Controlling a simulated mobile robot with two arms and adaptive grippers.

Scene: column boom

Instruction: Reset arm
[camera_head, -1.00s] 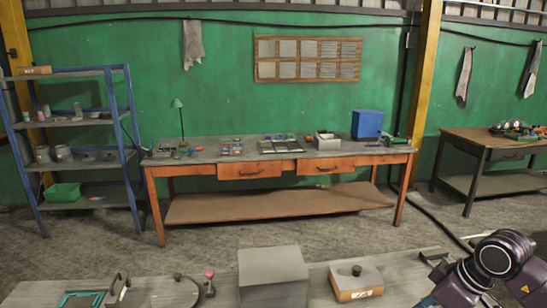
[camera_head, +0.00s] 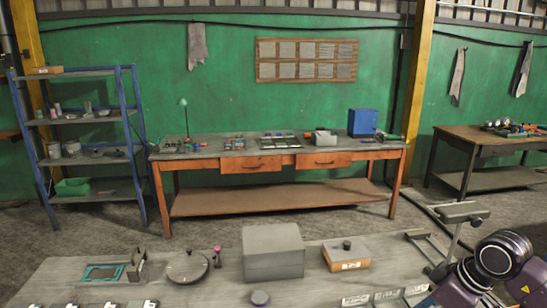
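Part of my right arm (camera_head: 500,262), dark with purple-grey parts, shows at the lower right corner, over the right end of the near table. Its gripper is not visible. My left arm and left gripper are out of view.
The near table (camera_head: 215,291) holds a grey box (camera_head: 272,251), a wooden box with a knobbed lid (camera_head: 346,256), a round lid (camera_head: 187,266), a teal-framed tray (camera_head: 103,273) and a T-shaped stand (camera_head: 461,213). A workbench (camera_head: 225,152) and blue shelf (camera_head: 135,150) stand behind.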

